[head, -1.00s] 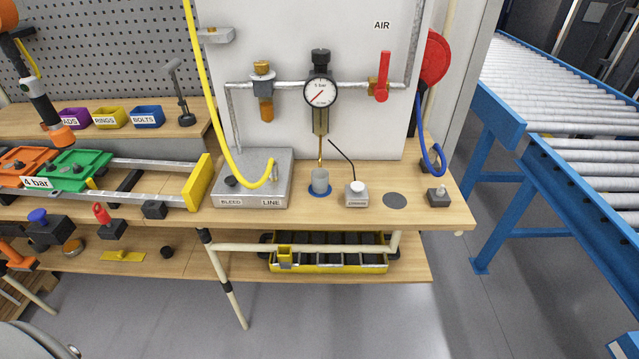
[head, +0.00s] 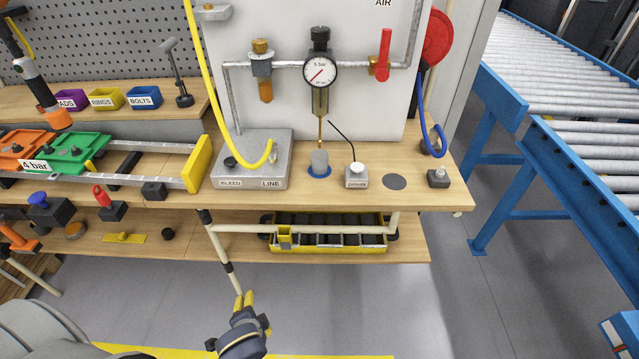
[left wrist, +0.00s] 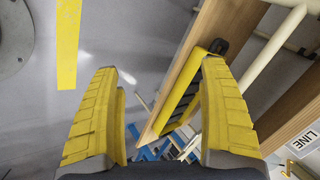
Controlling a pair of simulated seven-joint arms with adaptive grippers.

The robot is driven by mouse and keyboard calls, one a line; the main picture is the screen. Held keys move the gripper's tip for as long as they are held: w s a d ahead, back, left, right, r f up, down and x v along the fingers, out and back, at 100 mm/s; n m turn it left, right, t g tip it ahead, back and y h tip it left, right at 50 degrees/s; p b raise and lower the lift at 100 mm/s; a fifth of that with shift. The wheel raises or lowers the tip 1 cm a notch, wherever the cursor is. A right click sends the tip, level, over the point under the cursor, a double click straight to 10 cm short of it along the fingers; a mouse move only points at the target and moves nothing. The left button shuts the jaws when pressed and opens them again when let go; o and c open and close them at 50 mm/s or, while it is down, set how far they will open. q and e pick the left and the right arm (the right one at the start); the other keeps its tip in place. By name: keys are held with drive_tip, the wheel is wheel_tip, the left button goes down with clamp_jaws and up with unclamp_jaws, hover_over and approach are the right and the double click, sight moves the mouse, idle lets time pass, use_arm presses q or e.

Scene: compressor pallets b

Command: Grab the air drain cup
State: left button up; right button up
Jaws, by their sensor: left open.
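The air drain cup (head: 319,162) is a small grey cup standing upright on a blue round pad (head: 319,172) on the bench. It sits under the brass drain tube of the gauge unit (head: 320,72). My left gripper (head: 247,300) is low in front of the bench, well below and to the left of the cup. In the left wrist view its two yellow fingers (left wrist: 160,115) are spread apart with nothing between them. The cup cannot be made out in that view. My right gripper is not in view.
Left of the cup is the grey BLEED/LINE block (head: 250,160) with a yellow hose. Right of it stand a small grey device (head: 356,177) with a black stalk and a dark disc (head: 394,181). The lower shelf holds a yellow bin (head: 330,241). The bench edge (head: 345,203) lies above my gripper.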

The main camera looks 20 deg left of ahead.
use_arm(q)
drive_tip(key=w+d+r+m+t, duration=0.2)
drive_tip(key=w+d+r+m, duration=0.1)
drive_tip(key=w+r+m, duration=0.6)
drive_tip(key=w+d+r+m+t, duration=0.2)
drive_tip(key=w+d+r+m, duration=0.2)
drive_tip(key=w+r+m, duration=0.5)
drive_tip(key=w+d+r+m+t, duration=0.25)
drive_tip(key=w+r+m, duration=0.35)
drive_tip(key=w+r, duration=0.6)
approach(320, 154)
drive_tip(key=shift+w, duration=0.2)
drive_tip(key=shift+x, duration=3.4)
drive_tip(key=c, duration=1.4)
